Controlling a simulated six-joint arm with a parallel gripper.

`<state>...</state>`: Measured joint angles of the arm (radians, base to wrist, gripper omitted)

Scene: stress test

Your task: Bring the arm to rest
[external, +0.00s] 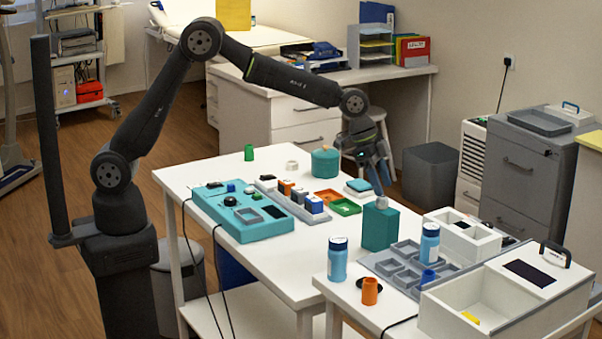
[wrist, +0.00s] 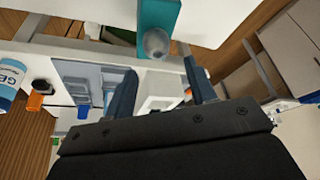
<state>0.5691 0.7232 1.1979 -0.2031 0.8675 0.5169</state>
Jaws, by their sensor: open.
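My arm (external: 200,60) reaches from its base at the left across the white table (external: 285,265), with its end pointing down over the table's right part. My gripper (external: 377,178) is above and beside a teal box (external: 380,228) that has a pale rounded knob (external: 382,202) on top. In the wrist view my gripper (wrist: 163,90) shows two dark fingers spread apart with nothing held between them. The teal box (wrist: 160,12) and its pale knob (wrist: 156,43) are just beyond the fingers. I cannot tell whether a finger touches the knob.
A teal panel (external: 235,222), an orange tray (external: 327,197), a green tray (external: 345,207) and a teal round pot (external: 325,162) stand on the table. Blue-labelled bottles (external: 337,260), an orange cup (external: 370,291) and a white open bin (external: 485,300) are at the front right.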

